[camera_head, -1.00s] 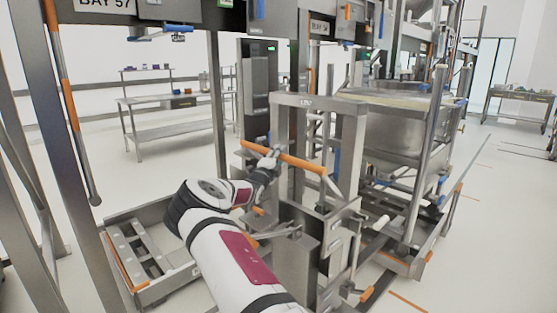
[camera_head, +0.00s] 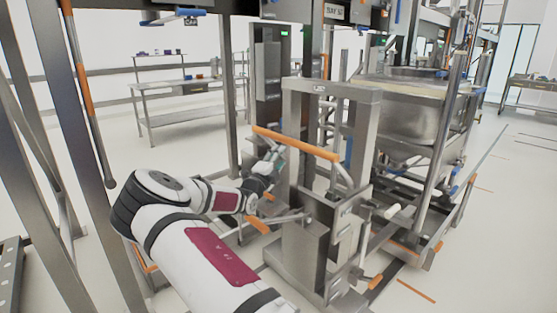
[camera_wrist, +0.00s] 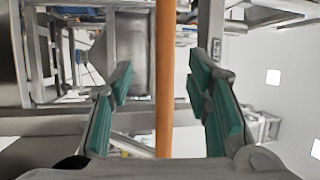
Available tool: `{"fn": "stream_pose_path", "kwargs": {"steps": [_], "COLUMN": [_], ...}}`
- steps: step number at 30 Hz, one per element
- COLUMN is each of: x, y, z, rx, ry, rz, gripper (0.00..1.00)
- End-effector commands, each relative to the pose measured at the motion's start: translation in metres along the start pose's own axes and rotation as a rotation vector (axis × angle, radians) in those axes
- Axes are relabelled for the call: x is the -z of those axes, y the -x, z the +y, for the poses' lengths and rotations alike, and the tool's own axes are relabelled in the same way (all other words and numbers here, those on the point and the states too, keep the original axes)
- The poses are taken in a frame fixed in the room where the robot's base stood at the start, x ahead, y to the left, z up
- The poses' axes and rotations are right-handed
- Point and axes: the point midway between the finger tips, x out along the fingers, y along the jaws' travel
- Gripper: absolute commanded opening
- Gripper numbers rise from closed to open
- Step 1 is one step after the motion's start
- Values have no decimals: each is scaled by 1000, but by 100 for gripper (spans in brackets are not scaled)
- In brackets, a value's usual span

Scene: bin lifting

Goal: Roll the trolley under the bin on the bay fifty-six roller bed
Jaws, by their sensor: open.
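The trolley (camera_head: 333,91) is a tall grey steel frame with an orange handle bar (camera_head: 295,143) across its near side. It stands upright on the floor in the middle of the head view. The steel bin (camera_head: 410,108) sits in a frame behind it to the right. My gripper (camera_head: 274,158) is at the handle bar, and its fingers are small and partly hidden there. In the wrist view my gripper (camera_wrist: 163,100) is open, with teal pads on both sides of the orange bar (camera_wrist: 165,80) and gaps beside it. The bar touches neither pad.
A bay sign (camera_head: 335,12) hangs above the trolley; its number is hard to read. Grey posts (camera_head: 100,150) stand close on the left. A steel table (camera_head: 180,85) stands at the back. Open floor (camera_head: 490,230) lies to the right.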

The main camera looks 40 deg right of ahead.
Motion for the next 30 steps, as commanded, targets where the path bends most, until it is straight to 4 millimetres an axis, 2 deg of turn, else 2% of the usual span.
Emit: {"fn": "stream_pose_path", "kwargs": {"steps": [5, 8, 10, 11, 14, 17, 21, 25, 30], "x": [0, 3, 11, 16, 42, 69, 99, 118, 132], "y": [0, 0, 2, 4, 15, 36, 74, 112, 148], "z": [0, 5, 16, 25, 61, 102, 149, 178, 195], "rx": [0, -4, -11, -18, -34, -35, -4, 50, 120], "ry": [-1, -21, -80, -119, -310, -556, -897, -1185, -1457], "rz": [0, 8, 29, 43, 114, 201, 312, 390, 441], "gripper": [42, 20, 4, 0, 0, 0, 0, 0, 0]}}
